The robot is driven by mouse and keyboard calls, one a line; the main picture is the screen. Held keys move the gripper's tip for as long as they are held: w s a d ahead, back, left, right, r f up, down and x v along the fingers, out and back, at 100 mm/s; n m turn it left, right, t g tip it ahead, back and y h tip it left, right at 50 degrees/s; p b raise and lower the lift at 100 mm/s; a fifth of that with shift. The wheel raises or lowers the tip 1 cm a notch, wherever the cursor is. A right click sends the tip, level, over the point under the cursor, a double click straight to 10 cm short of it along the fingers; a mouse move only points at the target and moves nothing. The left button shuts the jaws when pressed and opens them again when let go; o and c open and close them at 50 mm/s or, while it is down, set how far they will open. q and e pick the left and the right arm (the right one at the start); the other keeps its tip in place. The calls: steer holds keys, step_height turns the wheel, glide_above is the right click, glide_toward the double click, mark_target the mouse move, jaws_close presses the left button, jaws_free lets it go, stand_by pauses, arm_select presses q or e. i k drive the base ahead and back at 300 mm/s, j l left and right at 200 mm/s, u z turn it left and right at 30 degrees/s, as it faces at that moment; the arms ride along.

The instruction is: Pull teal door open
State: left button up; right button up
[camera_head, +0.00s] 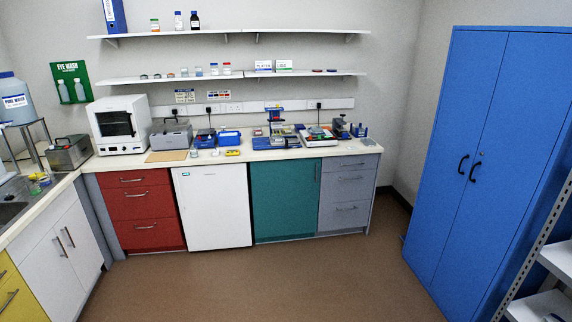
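The teal door (283,203) is under the back bench, between a white door on its left and grey drawers on its right. It looks shut, flush with the fronts beside it. A thin upright handle (316,173) shows near its upper right edge. Neither of my grippers is in view, and nothing touches the door.
A white door (212,208) and red drawers (138,210) are left of the teal door; grey drawers (348,194) are right. A tall blue cabinet (480,150) stands at the right, with metal shelving (540,260) nearer. The brown floor (270,285) before the door is clear.

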mark_target(285, 192)
steer(key=i, duration=1.65)
steer(key=i+l, duration=0.1)
steer(key=i, duration=1.55)
steer(key=i+u, duration=0.1)
steer(key=i, duration=1.6)
